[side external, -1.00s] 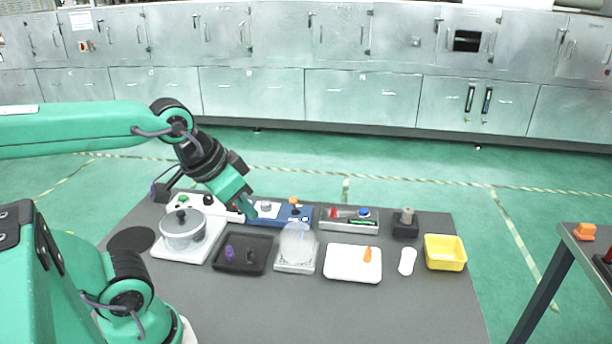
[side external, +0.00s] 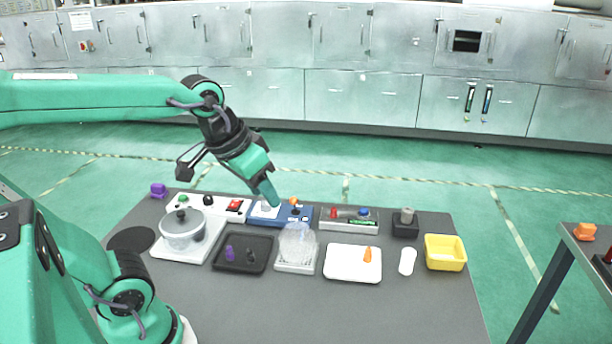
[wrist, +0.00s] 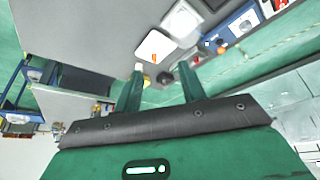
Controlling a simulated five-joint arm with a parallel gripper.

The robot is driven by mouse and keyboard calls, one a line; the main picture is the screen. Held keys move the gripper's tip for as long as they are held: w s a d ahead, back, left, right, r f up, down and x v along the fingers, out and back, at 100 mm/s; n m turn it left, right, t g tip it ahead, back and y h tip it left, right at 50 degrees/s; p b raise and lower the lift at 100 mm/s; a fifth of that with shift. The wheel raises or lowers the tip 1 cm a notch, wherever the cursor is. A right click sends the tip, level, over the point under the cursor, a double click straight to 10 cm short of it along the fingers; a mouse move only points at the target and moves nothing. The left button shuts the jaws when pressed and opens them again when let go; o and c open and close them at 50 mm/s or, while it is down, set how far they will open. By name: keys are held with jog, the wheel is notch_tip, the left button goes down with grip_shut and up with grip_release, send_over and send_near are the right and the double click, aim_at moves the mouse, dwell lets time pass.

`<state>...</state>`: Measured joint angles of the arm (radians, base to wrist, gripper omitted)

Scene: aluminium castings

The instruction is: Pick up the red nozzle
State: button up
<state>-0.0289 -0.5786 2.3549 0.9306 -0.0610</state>
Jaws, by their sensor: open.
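A small red piece (side external: 337,213), which looks like the red nozzle, lies at the left end of a grey fixture (side external: 348,228) at the back of the table. A blue button (side external: 364,212) is on the same fixture. In the wrist view a small red spot (wrist: 196,59) shows just beyond the right finger. My gripper (side external: 271,196) is above the back edge of the table, to the left of the red piece and apart from it. Its two fingers are spread with nothing between them, as the wrist view (wrist: 160,72) shows.
A blue box with an orange-topped stick (side external: 294,210) stands close by my gripper. A clear dome (side external: 297,243), white tray (side external: 352,275), dark block (side external: 405,225) and yellow bin (side external: 445,252) stand around. A pot (side external: 183,232) is at left. The table's front is clear.

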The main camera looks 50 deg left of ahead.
jog(key=w+a+r+n+g, duration=0.1)
jog(key=w+a+n, duration=0.1)
jog(key=w, duration=0.6)
jog(key=n+g, duration=0.4)
jog(key=n, duration=0.2)
send_over(334, 208)
jog(key=f, duration=1.5)
jog(key=shift+s+d+f, duration=0.25)
jog(key=shift+d, duration=0.05)
jog(key=shift+w+a+f, duration=0.15)
jog(key=shift+a+f, duration=0.05)
jog(key=shift+f, duration=1.5)
jog(key=shift+f, duration=2.6)
